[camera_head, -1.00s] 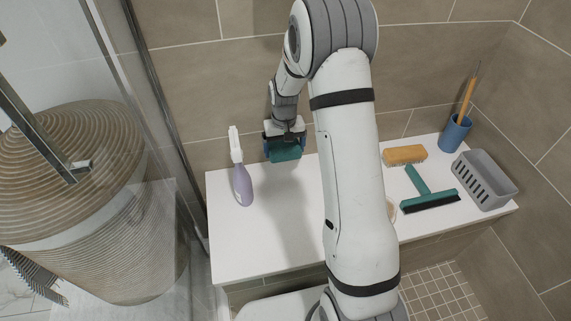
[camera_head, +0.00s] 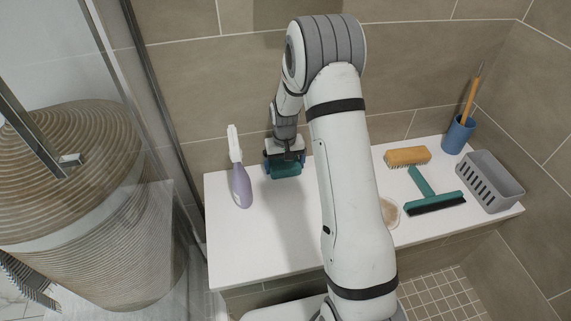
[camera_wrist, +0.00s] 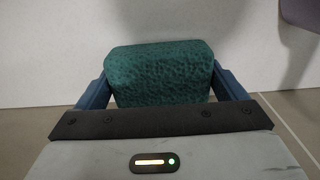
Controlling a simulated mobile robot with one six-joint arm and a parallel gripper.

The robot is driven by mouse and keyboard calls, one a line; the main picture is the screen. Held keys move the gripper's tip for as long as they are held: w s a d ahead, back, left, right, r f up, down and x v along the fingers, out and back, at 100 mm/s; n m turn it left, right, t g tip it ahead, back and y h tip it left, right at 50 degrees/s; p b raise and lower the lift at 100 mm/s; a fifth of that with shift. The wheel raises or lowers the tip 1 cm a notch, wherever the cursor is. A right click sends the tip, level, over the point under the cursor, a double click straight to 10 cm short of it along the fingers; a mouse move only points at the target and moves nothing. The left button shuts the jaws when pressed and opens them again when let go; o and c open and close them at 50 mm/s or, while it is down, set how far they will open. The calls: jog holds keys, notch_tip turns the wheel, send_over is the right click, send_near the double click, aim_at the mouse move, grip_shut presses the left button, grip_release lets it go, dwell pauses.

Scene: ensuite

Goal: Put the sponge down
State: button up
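The sponge is a dark green, textured block (camera_head: 286,171), near the back edge of the white bench top (camera_head: 250,245). My gripper (camera_head: 284,167) is shut on it, with a blue finger on each side. In the wrist view the sponge (camera_wrist: 160,72) sits between the two fingers, in contact at both ends. The head view shows it low over or on the bench top; I cannot tell whether it touches. My arm hides part of the bench right of it.
A purple and white spray bottle (camera_head: 241,185) stands close left of my gripper. To the right are a brush (camera_head: 407,156), a green squeegee (camera_head: 434,203), a grey basket (camera_head: 487,181), a blue cup (camera_head: 458,134) and a beige round item (camera_head: 388,212). The bench front left is clear.

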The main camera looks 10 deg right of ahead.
aim_at(285, 163)
jog(key=shift+o, duration=0.8)
notch_tip(285, 163, up, 12)
jog(key=r+p, duration=0.1)
jog(key=p, duration=0.3)
jog(key=s+r, duration=0.9)
jog(key=s, duration=0.2)
jog(key=s+r, duration=0.2)
jog(key=s, duration=0.6)
jog(key=s+r+t, duration=0.1)
jog(key=s, duration=0.8)
jog(key=shift+r, duration=0.35)
